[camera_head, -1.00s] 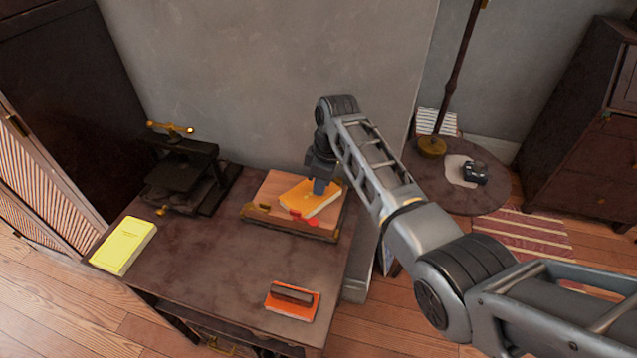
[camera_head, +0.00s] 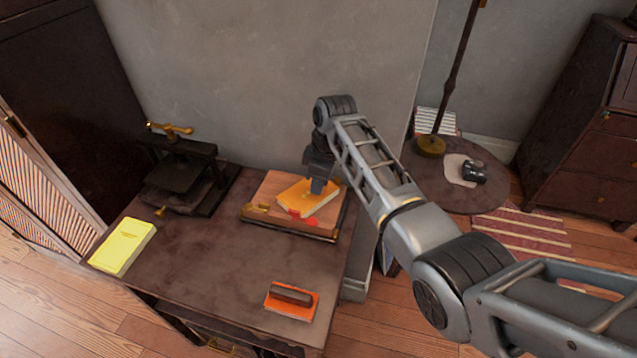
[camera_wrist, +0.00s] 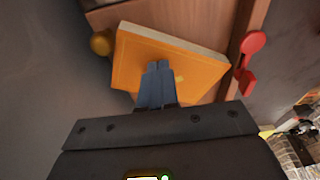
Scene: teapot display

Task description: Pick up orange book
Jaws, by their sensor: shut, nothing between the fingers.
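The orange book (camera_head: 308,197) lies flat on a wooden board with a dark frame (camera_head: 262,224) at the back right of the dark table. In the wrist view the orange book (camera_wrist: 195,68) shows its cover and pale page edge. My gripper (camera_head: 317,187) is over the book, pointing down. Its fingers (camera_wrist: 158,72) are shut together and empty, with the tips in front of the cover. I cannot tell whether the tips touch it. A red item (camera_head: 300,217) lies at the book's front edge; it also shows in the wrist view (camera_wrist: 248,62).
A yellow book (camera_head: 123,247) lies at the table's left edge. An orange-red item with a dark handle (camera_head: 291,299) sits near the front. A dark press (camera_head: 180,175) stands at the back left. The wall is close behind; the table's middle is clear.

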